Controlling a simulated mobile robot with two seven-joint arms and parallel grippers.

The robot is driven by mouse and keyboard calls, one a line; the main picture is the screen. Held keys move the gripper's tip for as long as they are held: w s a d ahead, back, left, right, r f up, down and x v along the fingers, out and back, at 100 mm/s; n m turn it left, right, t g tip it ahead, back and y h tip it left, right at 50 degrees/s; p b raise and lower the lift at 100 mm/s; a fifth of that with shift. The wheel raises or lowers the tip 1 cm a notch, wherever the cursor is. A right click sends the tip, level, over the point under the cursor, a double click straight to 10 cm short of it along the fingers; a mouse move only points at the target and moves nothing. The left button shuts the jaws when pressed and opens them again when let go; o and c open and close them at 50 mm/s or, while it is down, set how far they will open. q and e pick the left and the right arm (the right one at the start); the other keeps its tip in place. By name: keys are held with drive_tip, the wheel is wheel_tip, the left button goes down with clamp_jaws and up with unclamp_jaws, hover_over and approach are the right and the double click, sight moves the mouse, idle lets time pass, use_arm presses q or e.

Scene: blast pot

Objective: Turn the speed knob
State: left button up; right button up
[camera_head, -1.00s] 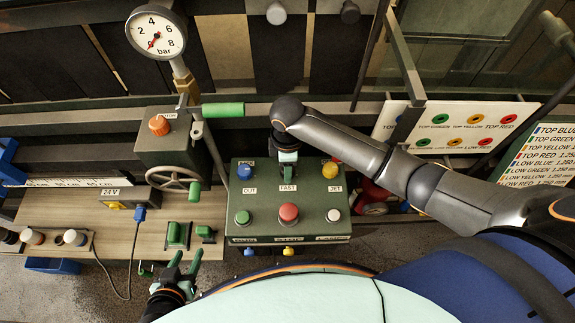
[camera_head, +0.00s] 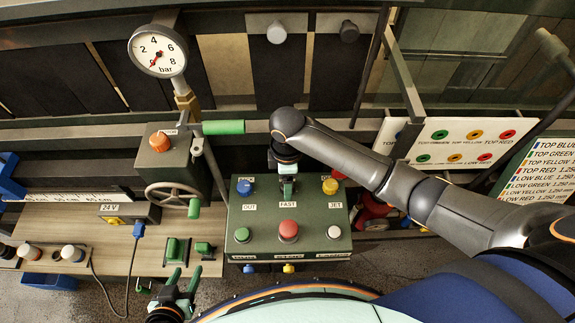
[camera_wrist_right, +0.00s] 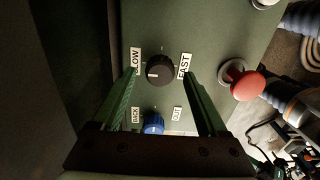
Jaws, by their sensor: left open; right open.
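The speed knob (camera_wrist_right: 160,70) is a round black knob with a pale mark, between the SLOW and FAST labels on the green control box (camera_head: 288,248). In the head view my right gripper hides it. My right gripper (camera_wrist_right: 161,74) is open, with one green finger on each side of the knob; I cannot tell whether either touches it. In the head view my right gripper (camera_head: 287,186) is over the upper middle of the box. My left gripper (camera_head: 181,279) is open and empty, low and left of the box.
A blue knob (camera_head: 244,187) and a yellow knob (camera_head: 330,186) flank the right gripper. A red mushroom button (camera_head: 288,230) sits below it, between a green button (camera_head: 242,235) and a white button (camera_head: 334,232). A handwheel (camera_head: 172,196) and gauge (camera_head: 158,50) stand left.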

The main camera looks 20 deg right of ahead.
wheel_tip(320, 180, up, 11)
drive_tip(key=shift+f, duration=0.15)
idle(0.6)
